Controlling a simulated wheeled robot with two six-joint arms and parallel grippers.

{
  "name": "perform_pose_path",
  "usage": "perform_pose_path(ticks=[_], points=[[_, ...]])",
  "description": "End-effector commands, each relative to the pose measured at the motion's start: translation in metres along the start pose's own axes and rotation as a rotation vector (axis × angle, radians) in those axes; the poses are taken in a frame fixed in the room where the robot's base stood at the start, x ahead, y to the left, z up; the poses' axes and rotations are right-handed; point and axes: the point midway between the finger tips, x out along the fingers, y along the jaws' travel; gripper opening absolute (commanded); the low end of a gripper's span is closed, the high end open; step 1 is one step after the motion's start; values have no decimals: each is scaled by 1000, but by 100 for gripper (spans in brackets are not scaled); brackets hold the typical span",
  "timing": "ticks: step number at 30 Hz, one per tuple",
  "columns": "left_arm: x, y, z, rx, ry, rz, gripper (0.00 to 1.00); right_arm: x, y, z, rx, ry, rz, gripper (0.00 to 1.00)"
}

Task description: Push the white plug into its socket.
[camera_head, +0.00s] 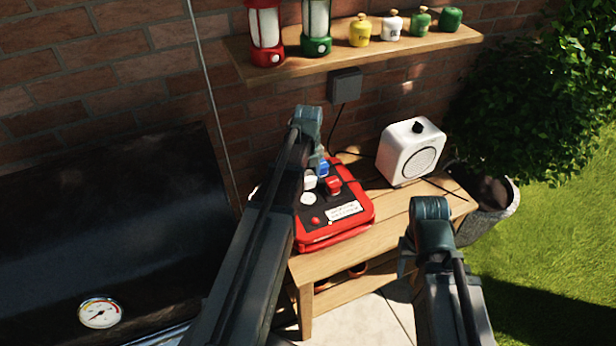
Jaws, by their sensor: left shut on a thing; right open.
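A red power box (360,216) with a black top sits on the wooden table, left of the middle. On its top are a white round piece, which looks like the white plug (309,182), a white disc that may be a socket (306,198), a blue piece (322,168) and a red piece (334,186). My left gripper (314,150) is over the box's back left, shut, apparently on the white plug; its fingertips are mostly hidden. I cannot tell whether the plug is seated. My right gripper (408,258) is open at the table's front right, partly hidden by its arm.
A white radio (412,152) stands on the table (390,215) right of the box. A grey wall box (345,85) with a cable hangs behind. Above is a shelf (375,55) with lanterns and small canisters. A black grill (110,230) fills the left; a planter (487,200) stands at right.

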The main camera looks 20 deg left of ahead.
Motion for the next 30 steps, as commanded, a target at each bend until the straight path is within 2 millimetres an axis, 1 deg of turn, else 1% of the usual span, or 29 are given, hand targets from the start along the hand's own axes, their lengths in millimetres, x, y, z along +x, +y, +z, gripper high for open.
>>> perform_pose_path(ticks=[8,21,25,30], points=[[15,0,0,0,0,0,6,15,-1,-1,0,0,0,50],[53,0,0,0,0,0,6,52,-5,-3,0,0,0,50],[58,0,0,0,0,0,6,57,-6,-3,0,0,0,50],[58,0,0,0,0,0,6,57,-6,-3,0,0,0,50]])
